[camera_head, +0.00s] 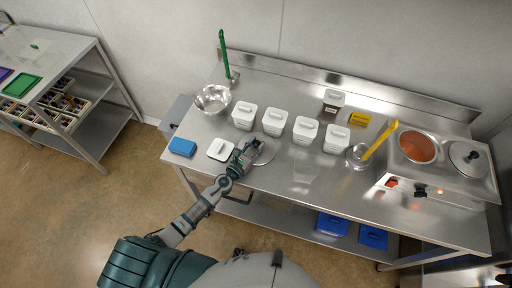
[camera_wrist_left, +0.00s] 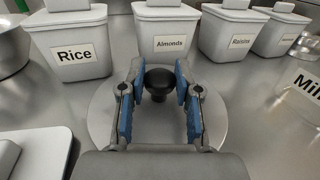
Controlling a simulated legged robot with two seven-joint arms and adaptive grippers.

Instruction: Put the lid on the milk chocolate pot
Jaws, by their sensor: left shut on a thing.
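My left gripper (camera_head: 250,150) is over the bench near its front edge. In the wrist view its fingers (camera_wrist_left: 160,88) are shut on the black knob (camera_wrist_left: 158,80) of a round, pale grey lid (camera_wrist_left: 103,112). The lid also shows in the head view (camera_head: 267,154), just beyond the gripper; I cannot tell whether it touches the bench. An open pot (camera_head: 417,146) with orange-brown contents is set in the unit at the right end of the bench. Beside it is a round lidded place (camera_head: 467,157). I cannot read a name on either. My right gripper is not in view.
White lidded containers, including rice (camera_head: 244,116) and almonds (camera_head: 274,122), stand behind the lid. A white square lidded item (camera_head: 220,150) and blue block (camera_head: 182,147) lie left.

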